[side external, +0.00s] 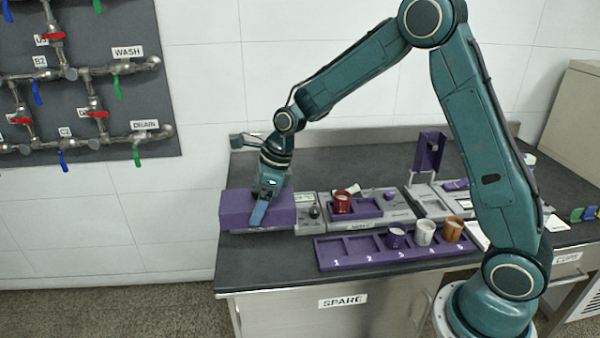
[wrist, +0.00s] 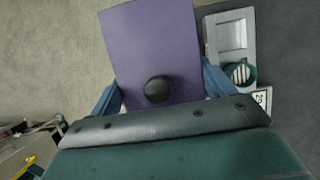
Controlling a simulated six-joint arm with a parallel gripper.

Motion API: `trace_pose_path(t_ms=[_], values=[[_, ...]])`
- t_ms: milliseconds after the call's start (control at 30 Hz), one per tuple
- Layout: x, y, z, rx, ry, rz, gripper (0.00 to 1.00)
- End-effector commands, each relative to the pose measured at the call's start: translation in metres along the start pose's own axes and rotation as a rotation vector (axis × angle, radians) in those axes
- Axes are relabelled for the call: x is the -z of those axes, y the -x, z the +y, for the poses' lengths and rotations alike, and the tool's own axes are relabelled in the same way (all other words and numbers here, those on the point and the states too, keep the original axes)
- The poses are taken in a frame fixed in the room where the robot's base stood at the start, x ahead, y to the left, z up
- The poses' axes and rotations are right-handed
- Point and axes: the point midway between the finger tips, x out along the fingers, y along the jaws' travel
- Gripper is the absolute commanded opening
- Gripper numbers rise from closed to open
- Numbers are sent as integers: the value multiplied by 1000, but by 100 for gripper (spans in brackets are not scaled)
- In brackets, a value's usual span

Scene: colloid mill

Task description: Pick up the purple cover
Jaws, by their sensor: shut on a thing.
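The purple cover (side external: 238,209) is a box-shaped piece at the left end of the dark counter. In the wrist view the purple cover (wrist: 152,45) shows its flat top with a round black knob (wrist: 158,89). My gripper (side external: 266,205) points down over it, with one blue finger across its front face. In the wrist view my gripper (wrist: 160,92) has a blue finger against each side of the cover, shut on it. The cover's underside and what lies beneath it are hidden, so I cannot tell whether it touches the counter.
Grey mill units with a red cup (side external: 342,202) in a purple tray stand to the right. A numbered purple rack (side external: 335,262) in front holds purple, white and orange cups. An upright purple panel (side external: 429,152) stands further right. Valve pipes (side external: 110,70) are on the left wall.

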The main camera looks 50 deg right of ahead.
Motion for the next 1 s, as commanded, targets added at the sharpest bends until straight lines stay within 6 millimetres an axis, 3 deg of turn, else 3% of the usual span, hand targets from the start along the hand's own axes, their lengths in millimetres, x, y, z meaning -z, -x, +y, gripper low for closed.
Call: trace_pose_path(t_ms=[200,400,1000], values=[[-15,35,0,2,2,-3,58],[-21,51,0,1,0,-1,58],[-23,54,0,0,1,-1,58]])
